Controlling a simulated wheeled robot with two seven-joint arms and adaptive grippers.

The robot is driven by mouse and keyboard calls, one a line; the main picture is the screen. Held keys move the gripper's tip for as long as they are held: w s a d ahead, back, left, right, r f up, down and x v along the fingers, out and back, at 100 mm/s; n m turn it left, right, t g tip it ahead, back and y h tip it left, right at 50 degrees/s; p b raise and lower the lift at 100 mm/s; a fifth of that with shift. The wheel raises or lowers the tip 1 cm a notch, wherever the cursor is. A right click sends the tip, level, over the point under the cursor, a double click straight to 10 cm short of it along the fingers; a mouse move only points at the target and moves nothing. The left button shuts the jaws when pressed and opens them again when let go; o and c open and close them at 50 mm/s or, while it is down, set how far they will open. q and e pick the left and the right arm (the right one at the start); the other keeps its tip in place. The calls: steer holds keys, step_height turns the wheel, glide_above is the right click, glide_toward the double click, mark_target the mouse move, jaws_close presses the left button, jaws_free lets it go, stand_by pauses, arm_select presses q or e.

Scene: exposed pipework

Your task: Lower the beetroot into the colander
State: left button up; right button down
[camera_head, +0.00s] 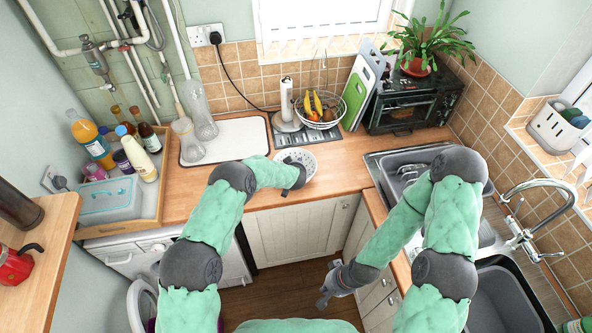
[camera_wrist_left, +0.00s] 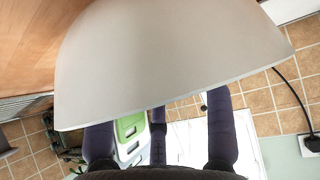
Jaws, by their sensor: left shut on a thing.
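The white colander (camera_head: 300,157) with small holes stands on the wooden worktop, below the fruit basket in the head view. Its smooth pale outer wall (camera_wrist_left: 170,50) fills much of the left wrist view. My left gripper (camera_head: 297,180) is at the colander's near right edge. In the left wrist view its dark fingers (camera_wrist_left: 158,130) reach past the rim and their tips are hidden by the wall. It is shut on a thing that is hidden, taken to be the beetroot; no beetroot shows. My right gripper (camera_head: 326,284) hangs open and empty over the floor before the cabinets.
A white board (camera_head: 235,140) with glass vessels lies left of the colander. A wooden tray (camera_head: 150,205) with bottles stands farther left. The fruit basket (camera_head: 318,112), paper roll (camera_head: 287,98) and black oven (camera_head: 410,105) stand behind. Bare worktop (camera_head: 345,165) lies right of the colander.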

arm_select(q)
steer(key=shift+f+b, duration=0.3)
steer(key=shift+f, duration=0.15)
stand_by(0.4)
steer(key=o, duration=1.3)
steer(key=shift+c, duration=0.2)
steer(key=shift+s, duration=0.1)
steer(key=v, duration=1.2)
steer(key=shift+a, duration=0.1)
